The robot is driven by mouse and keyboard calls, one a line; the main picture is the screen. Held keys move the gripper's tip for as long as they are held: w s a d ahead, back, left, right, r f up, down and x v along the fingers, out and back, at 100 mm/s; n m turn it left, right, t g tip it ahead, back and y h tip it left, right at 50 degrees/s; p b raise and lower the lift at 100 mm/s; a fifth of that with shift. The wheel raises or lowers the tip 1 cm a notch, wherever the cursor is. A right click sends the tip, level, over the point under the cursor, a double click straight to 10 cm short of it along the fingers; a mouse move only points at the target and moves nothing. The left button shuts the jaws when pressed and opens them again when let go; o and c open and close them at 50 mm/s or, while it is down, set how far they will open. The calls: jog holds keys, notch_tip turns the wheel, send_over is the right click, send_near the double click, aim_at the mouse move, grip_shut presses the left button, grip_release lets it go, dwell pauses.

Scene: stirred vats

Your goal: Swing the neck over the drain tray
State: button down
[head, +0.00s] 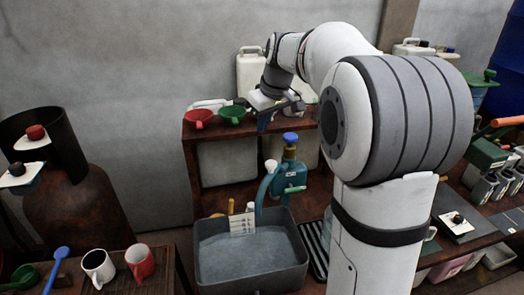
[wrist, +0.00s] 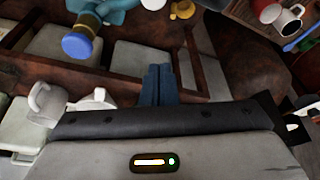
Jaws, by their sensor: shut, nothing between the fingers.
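A teal tap body (head: 290,178) with a blue knob (head: 291,137) stands behind the grey basin. Its curved teal neck (head: 265,190) bends down on the left, toward the back of the basin. A black slatted tray (head: 316,243), which looks like the drain tray, lies right of the basin, partly hidden by my arm. My gripper (head: 265,122) is shut and empty, above and left of the knob, in front of the shelf. In the wrist view its blue fingers (wrist: 157,85) are together, apart from the blue knob (wrist: 76,46).
The grey basin (head: 250,275) holds liquid, with a white marked card (head: 242,223) at its back. Red (head: 200,116) and green (head: 232,115) funnels sit on the shelf. Mugs (head: 98,265) stand at lower left, near a rusty cylinder (head: 80,190).

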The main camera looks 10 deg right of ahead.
notch_tip(320, 180, down, 10)
jog(key=p, duration=0.2)
jog(key=shift+s+d+r+p, duration=0.15)
jog(key=shift+s+r+p, duration=0.1)
jog(key=shift+s+p, duration=0.05)
jog(key=shift+s, duration=0.1)
dwell(0.4)
